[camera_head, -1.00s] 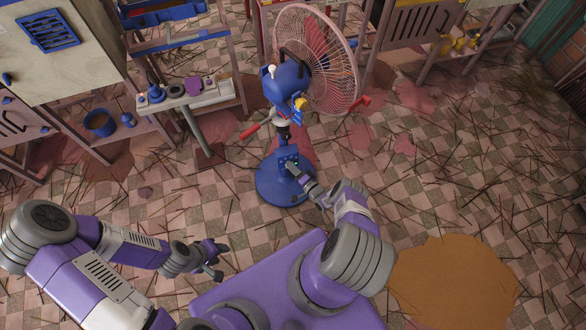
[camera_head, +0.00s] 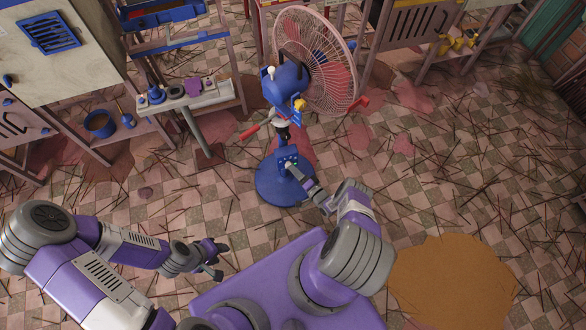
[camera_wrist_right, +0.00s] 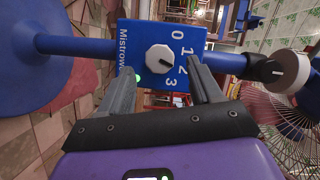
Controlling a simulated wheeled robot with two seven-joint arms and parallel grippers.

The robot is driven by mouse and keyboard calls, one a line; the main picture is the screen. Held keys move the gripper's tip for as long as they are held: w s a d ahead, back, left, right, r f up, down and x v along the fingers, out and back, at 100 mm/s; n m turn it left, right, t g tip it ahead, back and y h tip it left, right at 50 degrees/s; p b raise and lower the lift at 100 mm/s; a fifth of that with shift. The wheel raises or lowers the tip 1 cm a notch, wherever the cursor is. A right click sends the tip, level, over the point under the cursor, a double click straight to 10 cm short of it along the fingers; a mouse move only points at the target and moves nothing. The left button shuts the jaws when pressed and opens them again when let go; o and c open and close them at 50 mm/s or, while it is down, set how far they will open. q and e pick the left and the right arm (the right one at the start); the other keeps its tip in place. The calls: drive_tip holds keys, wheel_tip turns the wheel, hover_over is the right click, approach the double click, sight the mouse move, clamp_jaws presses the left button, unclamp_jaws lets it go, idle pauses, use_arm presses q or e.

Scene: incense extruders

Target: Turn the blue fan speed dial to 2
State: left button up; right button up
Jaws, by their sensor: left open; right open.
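The fan (camera_head: 287,84) stands on a round blue base (camera_head: 270,188), with a blue control box (camera_head: 288,161) low on its post. In the right wrist view the box face (camera_wrist_right: 140,75) carries a white dial (camera_wrist_right: 160,58) with the numbers 0, 1, 2 and 3 on its right side. The dial's small dark mark seems to point toward the lower right, but the exact number is hard to read. My right gripper (camera_wrist_right: 160,70) is open, its fingers either side of the dial; contact cannot be told. My left gripper (camera_head: 215,262) is open and empty, away from the fan.
A shelf (camera_head: 207,100) with small items stands left of the fan, and a blue bucket (camera_head: 100,123) sits further left. A bench (camera_head: 410,25) stands at the back right. Thin sticks litter the tiled floor, with a brown patch (camera_head: 452,285) at right.

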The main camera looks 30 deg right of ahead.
drive_tip(key=shift+s+d+r+p, duration=0.15)
drive_tip(key=shift+s+d+p, duration=0.05)
drive_tip(key=shift+s, duration=0.95)
drive_tip(key=shift+s+d+r+p, duration=0.1)
drive_tip(key=shift+s+d+p, duration=0.1)
drive_tip(key=shift+s, duration=0.9)
drive_tip(key=w+a+r+n+g+p, duration=0.45)
drive_tip(key=a+r+g, duration=0.25)
drive_tip(key=a+r, duration=0.4)
drive_tip(key=s+a+r+n+g+y+p, duration=0.1)
drive_tip(key=s+a+r+n+g, duration=0.2)
drive_tip(key=s+r, duration=0.6)
drive_tip(key=s+a+r+n+g+p, duration=0.2)
drive_tip(key=s+a+r+n+g, duration=0.1)
drive_tip(key=s+a+r+g, duration=0.3)
drive_tip(key=s+a+r, duration=0.2)
drive_tip(key=s+r, duration=0.1)
drive_tip(key=s, duration=0.1)
drive_tip(key=shift+r+y, duration=0.2)
drive_tip(key=shift+y, duration=0.2)
drive_tip(key=shift+a, duration=0.1)
